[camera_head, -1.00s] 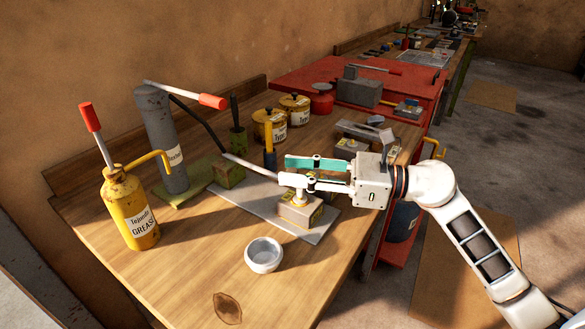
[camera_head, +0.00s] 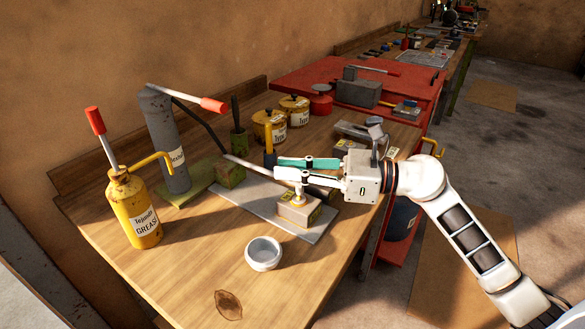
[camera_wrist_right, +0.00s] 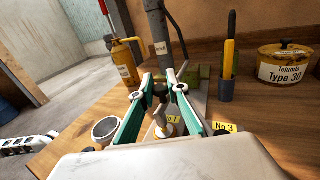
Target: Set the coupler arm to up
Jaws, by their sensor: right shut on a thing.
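The coupler arm, seemingly the thin silver bar (camera_head: 248,167), slants down from near a small olive block (camera_head: 230,174) to my right gripper. It also shows in the wrist view (camera_wrist_right: 184,70), beyond the fingertips. My right gripper (camera_head: 277,169) comes in from the right. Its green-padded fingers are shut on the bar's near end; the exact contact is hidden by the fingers. In the wrist view the fingertips (camera_wrist_right: 159,84) are close together. A block with a white knob (camera_head: 299,207) sits just below the fingers on a grey plate (camera_head: 247,199). My left gripper is not in view.
A yellow grease can (camera_head: 132,208) and a grey cylinder (camera_head: 163,140) with a red-handled lever stand at left. A white cup (camera_head: 263,253) sits in front. Yellow tins (camera_head: 269,127) and a red bench (camera_head: 300,80) are behind. The table's front left is mostly clear.

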